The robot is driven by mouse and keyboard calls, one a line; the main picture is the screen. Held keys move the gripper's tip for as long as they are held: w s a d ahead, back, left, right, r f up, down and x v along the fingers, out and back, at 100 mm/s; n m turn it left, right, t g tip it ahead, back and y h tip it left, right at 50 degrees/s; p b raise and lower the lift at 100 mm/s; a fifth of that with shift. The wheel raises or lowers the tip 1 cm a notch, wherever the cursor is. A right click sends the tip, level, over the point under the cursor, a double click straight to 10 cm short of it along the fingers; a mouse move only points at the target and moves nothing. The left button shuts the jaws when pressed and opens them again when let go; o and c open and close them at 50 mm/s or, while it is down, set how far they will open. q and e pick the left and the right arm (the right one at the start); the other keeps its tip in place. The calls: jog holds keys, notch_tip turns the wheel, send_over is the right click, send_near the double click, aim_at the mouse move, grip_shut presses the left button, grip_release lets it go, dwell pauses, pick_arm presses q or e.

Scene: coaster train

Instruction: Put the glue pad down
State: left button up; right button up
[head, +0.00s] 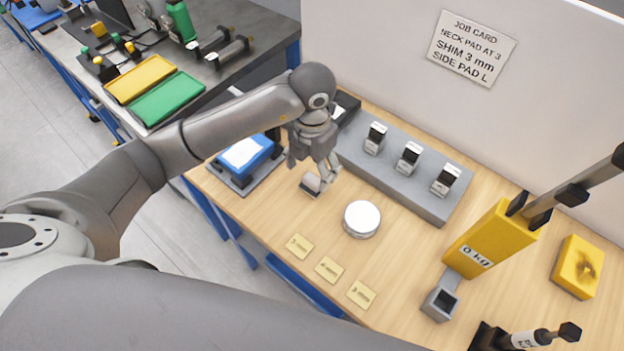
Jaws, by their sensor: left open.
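My left gripper (313,180) points down over the wooden bench, between the blue block and the white round disc. It is open, and a small pale piece with a dark edge shows at its fingertips. I cannot tell whether that is a finger pad or a separate glue pad near or under the fingers. A blue block with a white top (243,152) sits on a dark grey plate left of the gripper, partly behind my arm. The white round disc (362,219) lies right of the gripper, apart from it. My right gripper is out of view.
A grey rail (425,202) with several upright black-and-white pieces stands behind. Labelled yellow tags (329,270) lie along the front edge. A yellow "0 kg" device (492,240) and a stained yellow block (577,267) stand right. Bare wood surrounds the disc.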

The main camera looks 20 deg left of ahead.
aim_at(312, 179)
pick_arm(q)
notch_tip(312, 179, up, 6)
jog(key=b, duration=0.1)
jog(key=shift+r, duration=0.25)
dwell(0.4)
